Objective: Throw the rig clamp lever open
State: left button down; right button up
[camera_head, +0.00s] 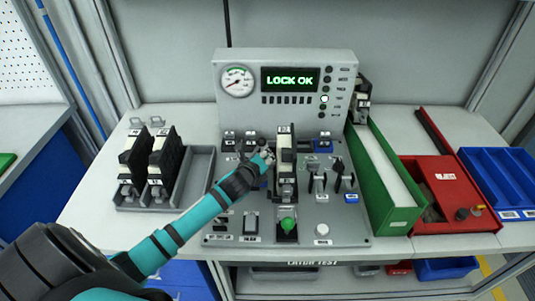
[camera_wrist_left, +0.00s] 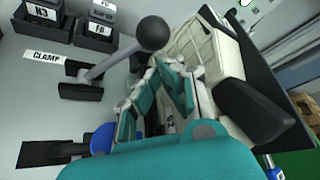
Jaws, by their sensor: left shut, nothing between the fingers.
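The clamp lever (camera_wrist_left: 108,62) shows in the left wrist view as a grey rod with a black ball knob (camera_wrist_left: 152,33), rising from a slotted base beside a "CLAMP" label (camera_wrist_left: 43,57). It leans toward the right of that picture. My left gripper (camera_wrist_left: 160,78) is shut and empty, just below the knob; I cannot tell whether it touches the lever. In the head view my left gripper (camera_head: 266,157) is over the rig panel (camera_head: 335,218), beside the upright black-and-cream unit (camera_head: 285,145). My right gripper is not in view.
The rig display (camera_head: 290,79) reads "LOCK OK". Two similar units stand in a grey tray (camera_head: 200,180) at left. A green bin (camera_head: 382,180), red box (camera_head: 450,190) and blue tray (camera_head: 500,180) stand at right.

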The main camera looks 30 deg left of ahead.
aim_at(257, 150)
pick_arm(q)
jog(key=shift+w+f, duration=0.1)
jog(key=shift+w, duration=0.3)
jog(key=shift+s+a, duration=0.1)
jog(key=shift+a, duration=0.05)
jog(key=shift+a+r+n, duration=0.15)
jog(key=shift+r+n, duration=0.05)
jog(key=shift+n, duration=0.1)
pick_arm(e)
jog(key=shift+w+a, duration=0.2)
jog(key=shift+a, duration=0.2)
